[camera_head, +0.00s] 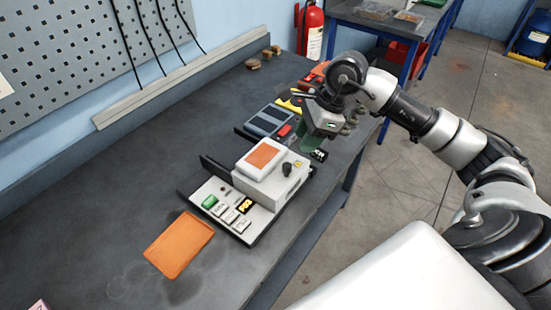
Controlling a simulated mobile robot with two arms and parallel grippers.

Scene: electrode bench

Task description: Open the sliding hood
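The sliding hood (270,180) is a white block with an orange panel on its top and dark knobs on its right side. It sits on the rear part of a low pale base (222,219) with dark side rails. The front of the base is uncovered and shows a green button, pale buttons and a yellow-lit label. My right gripper (311,144) hangs just behind and to the right of the hood, apparently clear of it. Its fingers are small and partly hidden, so I cannot tell whether they are open. My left gripper is out of view.
An orange mat (180,245) lies on the dark bench (120,215) before the device. A blue-grey panelled device (268,121) stands behind the hood. A perforated board (75,60) rises at the back left. The bench's left side is mostly clear.

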